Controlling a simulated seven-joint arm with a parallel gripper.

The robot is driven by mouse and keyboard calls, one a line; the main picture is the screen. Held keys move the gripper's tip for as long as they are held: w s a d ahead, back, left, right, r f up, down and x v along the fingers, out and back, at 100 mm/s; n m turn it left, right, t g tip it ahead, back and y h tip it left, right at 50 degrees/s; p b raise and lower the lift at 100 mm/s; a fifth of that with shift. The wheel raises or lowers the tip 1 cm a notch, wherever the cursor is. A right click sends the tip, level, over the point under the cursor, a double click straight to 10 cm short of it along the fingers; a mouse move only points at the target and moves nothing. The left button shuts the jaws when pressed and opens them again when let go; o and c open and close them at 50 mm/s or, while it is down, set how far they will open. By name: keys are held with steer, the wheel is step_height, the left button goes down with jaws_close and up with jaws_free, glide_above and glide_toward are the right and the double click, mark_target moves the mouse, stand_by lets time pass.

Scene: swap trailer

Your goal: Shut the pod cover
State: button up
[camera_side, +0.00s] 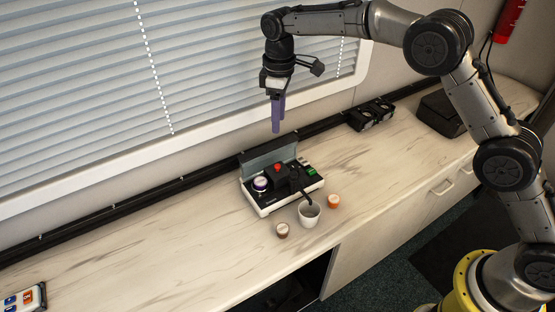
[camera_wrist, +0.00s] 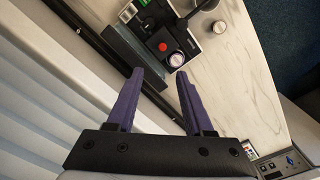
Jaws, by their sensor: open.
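My gripper (camera_side: 277,128) has purple fingers pointing down. It hangs above and behind the machine, apart from it. In the wrist view its fingers (camera_wrist: 158,80) are spread with nothing between them.
A black rail (camera_side: 190,182) runs along the wall under the blinds.

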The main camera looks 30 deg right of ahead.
mark_target(277, 166)
steer(key=f, duration=1.4)
steer(key=shift+s+a+f, duration=0.1)
steer(key=shift+a+f, duration=0.1)
steer(key=shift+a, duration=0.05)
steer(key=shift+c, duration=0.2)
jaws_close()
steer(key=shift+a, duration=0.1)
stand_by(0.6)
